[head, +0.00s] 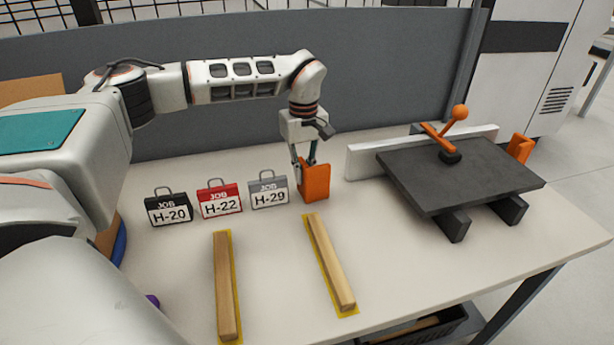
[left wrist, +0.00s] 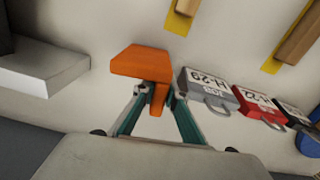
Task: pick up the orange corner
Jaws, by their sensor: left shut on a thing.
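The orange corner (head: 315,182) is an angled orange piece at the back middle of the white table, just right of the grey H-29 tag. My left gripper (head: 305,160) points down from above and is shut on one wall of it. In the left wrist view the orange corner (left wrist: 141,62) sits between the teal fingertips (left wrist: 158,96). I cannot tell whether the corner touches the table. My right gripper is not in view.
Black H-20 (head: 169,208), red H-22 (head: 219,199) and grey H-29 (head: 268,190) tags stand left of the corner. Two wooden strips (head: 223,285) (head: 330,262) lie in front. A dark panel (head: 465,178) with an orange-knobbed clamp (head: 459,113), white fence (head: 362,163) and another orange piece (head: 520,147) are right.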

